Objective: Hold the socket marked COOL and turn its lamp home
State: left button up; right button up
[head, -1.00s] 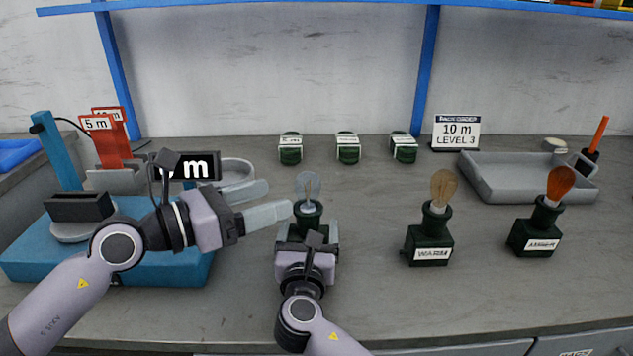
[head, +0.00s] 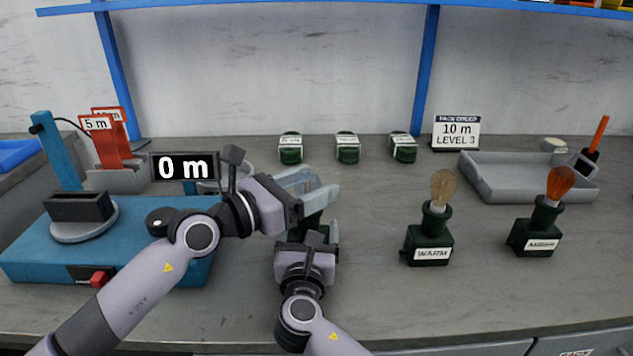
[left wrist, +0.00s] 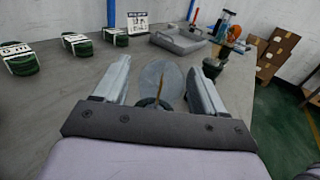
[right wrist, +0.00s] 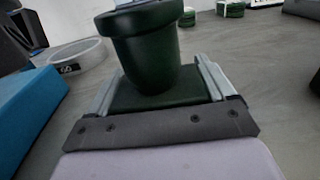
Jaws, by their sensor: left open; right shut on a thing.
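The held socket is dark green; its cup (right wrist: 145,45) fills the right wrist view, and its label is hidden. My right gripper (head: 306,240) is shut on this socket's base, which stands upright on the bench. A clear lamp (left wrist: 158,82) with a thin filament sits in the socket's mouth, seen in the left wrist view. My left gripper (head: 312,188) is open, with one finger on each side of the lamp's glass. In the left wrist view the fingers (left wrist: 158,85) stand apart from the glass. The left gripper partly hides the lamp in the head view.
A blue machine (head: 150,262) stands at left. Several green coils (head: 347,149) line the back.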

pick_arm(q)
jog(key=shift+x, duration=0.75)
jog(key=c, duration=1)
jog(key=shift+c, duration=0.2)
jog(key=shift+s+d+f+m+g+h, duration=0.1)
jog(key=shift+m+g+h, duration=0.6)
jog(key=shift+g, duration=0.4)
jog(key=shift+s+m+g, duration=0.1)
jog(key=shift+m+g, duration=0.3)
jog(key=shift+g, duration=0.1)
jog(key=o, duration=1)
jog(key=shift+o, duration=0.2)
